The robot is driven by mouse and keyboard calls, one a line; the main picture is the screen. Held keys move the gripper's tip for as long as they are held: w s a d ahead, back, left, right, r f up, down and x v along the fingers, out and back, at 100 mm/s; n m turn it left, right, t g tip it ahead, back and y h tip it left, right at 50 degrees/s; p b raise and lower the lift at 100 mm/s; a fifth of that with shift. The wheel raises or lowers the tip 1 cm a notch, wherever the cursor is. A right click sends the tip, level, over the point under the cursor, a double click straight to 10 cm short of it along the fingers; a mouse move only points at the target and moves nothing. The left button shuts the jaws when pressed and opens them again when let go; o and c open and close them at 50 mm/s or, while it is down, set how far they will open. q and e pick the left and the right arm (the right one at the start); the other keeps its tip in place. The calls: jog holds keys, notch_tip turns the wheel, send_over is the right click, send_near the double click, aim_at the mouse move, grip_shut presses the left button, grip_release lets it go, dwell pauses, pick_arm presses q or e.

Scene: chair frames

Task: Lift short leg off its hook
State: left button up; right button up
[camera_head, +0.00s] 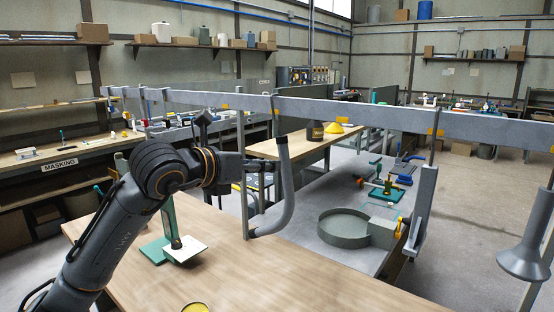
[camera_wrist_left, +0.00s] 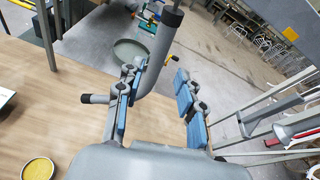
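A bent grey tube with a black end cap, which looks like the short leg (camera_head: 289,190), hangs below the long grey rail (camera_head: 370,113). Its cap points up and its lower end curves to the left. My left gripper (camera_head: 262,166) is beside its upper straight part. In the left wrist view the leg (camera_wrist_left: 158,58) comes down into the space between the blue-padded fingers of my left gripper (camera_wrist_left: 157,103), nearer the left finger. The fingers are apart; I cannot tell whether either touches the leg. The hook's contact with the leg is not clear. My right gripper is not in view.
A grey round tray (camera_head: 343,228) stands on the grey bench behind. Another grey part (camera_head: 424,205) hangs at the right.

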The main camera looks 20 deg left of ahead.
aim_at(282, 161)
pick_arm(q)
jog(key=p+x, duration=0.1)
jog(key=x, duration=0.1)
jog(key=p+x, duration=0.1)
jog(key=x, duration=0.1)
jog(key=p+x, duration=0.1)
jog(key=x, duration=0.1)
jog(key=shift+w+d+r, duration=0.1)
jog(key=shift+w+r, duration=0.1)
jog(key=shift+w, duration=0.25)
jog(key=shift+w+f, duration=0.1)
jog(key=shift+c, duration=1)
grip_shut()
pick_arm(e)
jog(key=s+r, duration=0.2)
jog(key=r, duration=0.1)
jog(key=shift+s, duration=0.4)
